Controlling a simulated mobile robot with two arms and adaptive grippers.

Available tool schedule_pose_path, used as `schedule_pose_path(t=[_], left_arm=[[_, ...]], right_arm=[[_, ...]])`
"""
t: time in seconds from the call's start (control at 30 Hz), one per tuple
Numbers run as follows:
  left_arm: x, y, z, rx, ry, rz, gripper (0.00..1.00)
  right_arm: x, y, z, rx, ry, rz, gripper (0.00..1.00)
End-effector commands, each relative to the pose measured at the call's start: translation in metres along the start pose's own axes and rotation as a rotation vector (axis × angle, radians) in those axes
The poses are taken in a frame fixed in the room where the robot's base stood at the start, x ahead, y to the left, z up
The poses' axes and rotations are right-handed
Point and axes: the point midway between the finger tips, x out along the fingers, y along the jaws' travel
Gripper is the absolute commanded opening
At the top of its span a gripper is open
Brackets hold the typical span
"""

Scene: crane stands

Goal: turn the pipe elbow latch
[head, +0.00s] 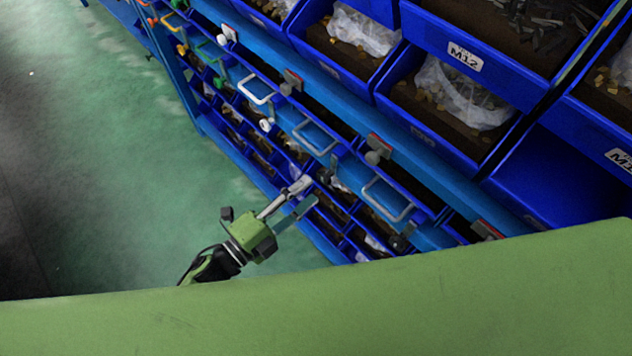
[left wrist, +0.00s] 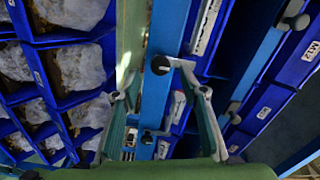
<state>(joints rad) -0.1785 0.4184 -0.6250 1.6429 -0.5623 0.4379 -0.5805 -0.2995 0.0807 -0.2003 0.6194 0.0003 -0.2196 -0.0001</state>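A pipe elbow latch with a dark round knob (left wrist: 160,65) sits on the blue beam in the left wrist view. It lies between the fingertips of my left gripper (left wrist: 157,70), nearer the right one. I cannot tell whether a finger touches it. The fingers stand apart, so the gripper is open. In the head view my left gripper (head: 307,192) reaches the rack front close to a small dark knob (head: 324,175), likely the same latch. The elbow is partly hidden by the right finger. My right gripper is not in view.
Similar latches (head: 377,153) and pale drawer handles (head: 388,200) line the blue rack. Blue bins (head: 450,135) with small parts and plastic bags fill the shelves on the right. The green floor (head: 110,190) to the left is clear.

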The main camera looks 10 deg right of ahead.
Motion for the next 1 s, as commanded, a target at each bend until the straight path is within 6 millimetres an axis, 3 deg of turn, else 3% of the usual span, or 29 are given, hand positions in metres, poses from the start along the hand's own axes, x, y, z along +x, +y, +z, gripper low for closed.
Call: schedule_pose_path(t=[0.2, 0.4, 1.0], left_arm=[[-0.046, 0.001, 0.000, 0.000, 0.000, 0.003, 0.39], [-0.068, 0.000, 0.000, -0.001, 0.000, -0.001, 0.39], [-0.072, -0.001, 0.000, 0.000, 0.000, -0.001, 0.39]], right_arm=[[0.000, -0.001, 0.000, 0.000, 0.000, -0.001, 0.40], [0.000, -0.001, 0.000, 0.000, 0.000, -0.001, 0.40], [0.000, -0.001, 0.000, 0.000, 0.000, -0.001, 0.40]])
